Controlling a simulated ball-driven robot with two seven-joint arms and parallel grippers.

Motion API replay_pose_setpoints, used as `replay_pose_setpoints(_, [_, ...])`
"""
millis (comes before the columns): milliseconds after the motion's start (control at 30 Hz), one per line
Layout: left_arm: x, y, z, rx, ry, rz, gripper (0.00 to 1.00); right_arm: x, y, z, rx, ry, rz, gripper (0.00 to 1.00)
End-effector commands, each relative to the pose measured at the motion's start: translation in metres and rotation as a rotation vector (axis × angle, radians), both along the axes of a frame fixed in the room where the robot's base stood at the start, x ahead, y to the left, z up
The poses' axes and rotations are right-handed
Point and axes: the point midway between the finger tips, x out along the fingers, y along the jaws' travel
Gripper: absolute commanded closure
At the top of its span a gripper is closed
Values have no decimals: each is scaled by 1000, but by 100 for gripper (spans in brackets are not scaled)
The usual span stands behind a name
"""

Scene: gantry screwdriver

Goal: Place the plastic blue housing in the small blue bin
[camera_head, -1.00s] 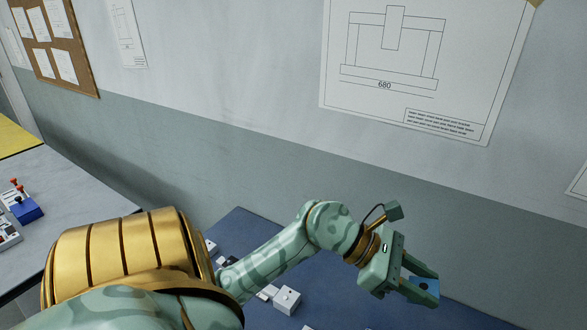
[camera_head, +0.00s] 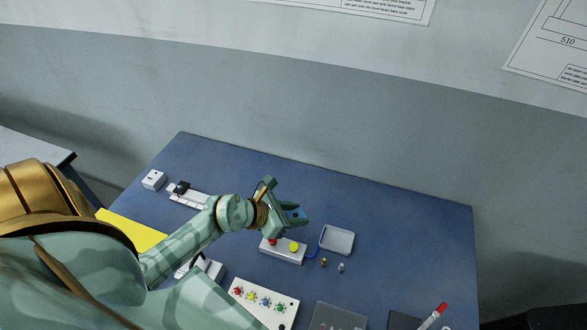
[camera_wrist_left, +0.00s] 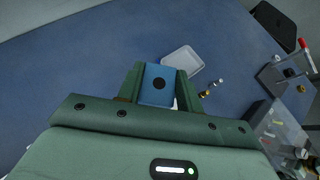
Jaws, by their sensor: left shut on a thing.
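My left gripper (camera_head: 297,215) is shut on the plastic blue housing (camera_head: 294,212). In the left wrist view the housing (camera_wrist_left: 158,84) shows as a blue block with a dark round hole, between the two green fingers. The housing is held above the table, outside the bin. My right gripper is not in view.
A button box (camera_head: 284,250) with red and yellow buttons stands below the gripper. Small fittings (camera_head: 340,267) lie near the bin. A panel of coloured knobs (camera_head: 262,303) and a red-tipped screwdriver (camera_head: 433,315) are in front. The blue table (camera_head: 410,215) is clear toward the back right.

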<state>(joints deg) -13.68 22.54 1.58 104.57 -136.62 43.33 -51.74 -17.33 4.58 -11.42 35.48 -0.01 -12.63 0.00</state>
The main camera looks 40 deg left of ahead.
Motion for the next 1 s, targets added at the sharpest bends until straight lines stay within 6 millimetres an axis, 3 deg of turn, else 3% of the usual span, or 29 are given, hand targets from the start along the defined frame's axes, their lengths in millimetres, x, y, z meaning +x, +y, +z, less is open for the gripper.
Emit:
replay_pose_setpoints(33, [8,6,-17,-1,4,2,92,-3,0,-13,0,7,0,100])
replay_pose_setpoints(100, [16,12,-31,-2,4,2,92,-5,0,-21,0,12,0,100])
replay_pose_setpoints(400, [35,27,-54,0,0,0,92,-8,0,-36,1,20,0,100])
replay_pose_setpoints(600, [39,30,-87,-3,3,1,92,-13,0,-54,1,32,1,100])
replay_pose_setpoints(1000, [39,30,-92,0,0,-2,92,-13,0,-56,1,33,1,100])
